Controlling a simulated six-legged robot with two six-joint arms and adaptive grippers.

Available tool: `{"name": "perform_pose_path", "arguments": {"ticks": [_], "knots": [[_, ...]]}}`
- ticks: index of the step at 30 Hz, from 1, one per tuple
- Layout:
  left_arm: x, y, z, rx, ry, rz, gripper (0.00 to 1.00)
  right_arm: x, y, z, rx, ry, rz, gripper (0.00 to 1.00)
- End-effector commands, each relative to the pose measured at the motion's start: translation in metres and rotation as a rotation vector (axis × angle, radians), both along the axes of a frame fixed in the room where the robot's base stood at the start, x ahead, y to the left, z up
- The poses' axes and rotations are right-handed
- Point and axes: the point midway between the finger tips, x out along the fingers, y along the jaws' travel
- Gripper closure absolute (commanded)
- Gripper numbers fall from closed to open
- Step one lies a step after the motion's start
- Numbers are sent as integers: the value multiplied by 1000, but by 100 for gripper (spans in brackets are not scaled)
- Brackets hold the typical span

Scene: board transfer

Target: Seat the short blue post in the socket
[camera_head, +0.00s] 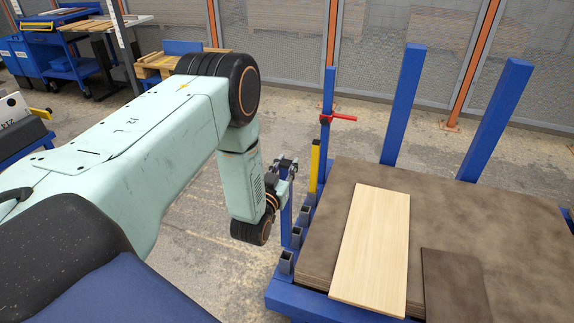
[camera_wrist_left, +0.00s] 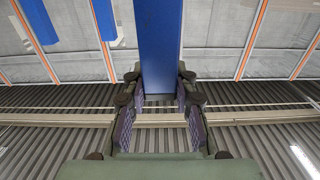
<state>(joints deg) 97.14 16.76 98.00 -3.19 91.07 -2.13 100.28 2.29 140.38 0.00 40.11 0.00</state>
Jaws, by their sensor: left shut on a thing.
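The short blue post (camera_head: 286,222) is upright below my left gripper (camera_head: 285,166), beside the left edge of the cart. My left gripper is shut on it. In the left wrist view the blue post (camera_wrist_left: 160,45) stands between the two fingers of the left gripper (camera_wrist_left: 160,100). A grey square socket (camera_head: 286,262) sits at the cart's near left corner, and its opening looks empty. The post's lower end shows just behind this socket; I cannot tell its exact height or whether it touches anything. My right gripper is out of view.
A yellow post (camera_head: 314,166) and a blue post with a red clamp (camera_head: 328,105) stand farther back. A pale board (camera_head: 372,245) and a dark board (camera_head: 455,285) lie on the brown stack (camera_head: 440,205). Tall blue posts (camera_head: 403,105) stand behind.

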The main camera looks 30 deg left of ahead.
Motion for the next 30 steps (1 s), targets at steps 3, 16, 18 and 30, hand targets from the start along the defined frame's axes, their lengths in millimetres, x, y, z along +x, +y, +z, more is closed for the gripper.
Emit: {"name": "perform_pose_path", "arguments": {"ticks": [3, 16, 18, 30], "knots": [[0, 1, -10, 0, -1, 1, 100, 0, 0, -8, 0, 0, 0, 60], [0, -1, -46, -1, -1, 1, 100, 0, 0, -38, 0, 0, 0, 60], [0, -1, -51, -1, -1, 1, 100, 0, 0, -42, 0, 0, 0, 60], [0, -1, -55, -1, -2, 1, 100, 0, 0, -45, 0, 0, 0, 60]]}}
